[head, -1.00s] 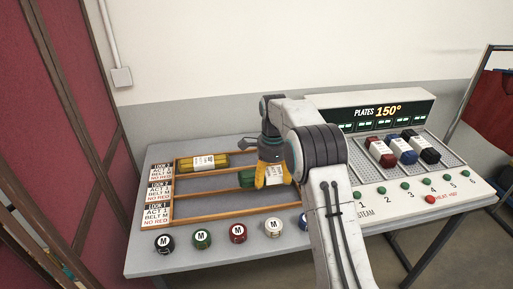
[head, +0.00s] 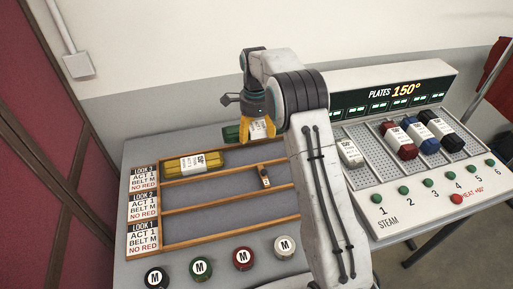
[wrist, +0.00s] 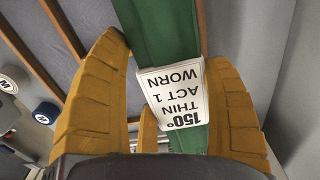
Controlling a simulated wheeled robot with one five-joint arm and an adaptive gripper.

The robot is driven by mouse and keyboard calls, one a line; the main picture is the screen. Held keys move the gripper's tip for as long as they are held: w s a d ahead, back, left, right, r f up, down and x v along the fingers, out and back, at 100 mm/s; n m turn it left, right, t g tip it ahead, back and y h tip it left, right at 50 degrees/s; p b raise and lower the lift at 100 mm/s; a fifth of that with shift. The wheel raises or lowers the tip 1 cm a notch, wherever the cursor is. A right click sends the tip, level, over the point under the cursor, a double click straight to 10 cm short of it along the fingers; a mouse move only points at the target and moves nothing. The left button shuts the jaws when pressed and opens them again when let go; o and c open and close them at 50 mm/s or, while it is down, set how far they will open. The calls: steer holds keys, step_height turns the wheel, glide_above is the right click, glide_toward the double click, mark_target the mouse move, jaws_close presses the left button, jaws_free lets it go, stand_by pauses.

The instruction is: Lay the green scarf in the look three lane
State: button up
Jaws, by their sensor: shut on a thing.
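My gripper (head: 258,133) is shut on the green scarf (head: 231,133), a rolled bundle with a white label. In the wrist view the green scarf (wrist: 160,28) runs between the two yellow fingers, and its label reads 150°, thin, act 1, worn. In the head view it appears above the back right part of the rack, near the far end of the look three lane (head: 239,157); its exact height is unclear. A yellow bundle (head: 182,166) lies at the left of that lane, beside the look 3 card (head: 143,176).
A small brown and white piece (head: 265,177) stands by the divider below the look three lane. The lower lanes look empty. Several M-marked round pots (head: 201,268) line the front. The plate unit (head: 392,105) holds red, blue, black and white bundles on the right.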

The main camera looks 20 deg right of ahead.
mark_target(256, 157)
step_height(256, 157, down, 9)
steer(key=shift+r+p, duration=0.1)
steer(key=shift+p, duration=0.35)
stand_by(0.4)
steer(key=shift+f+b, duration=0.4)
steer(key=shift+f, duration=0.1)
steer(key=shift+f, duration=0.2)
steer(key=o, duration=1.2)
steer(key=shift+o, duration=0.2)
steer(key=shift+r, duration=0.1)
steer(key=shift+r, duration=0.1)
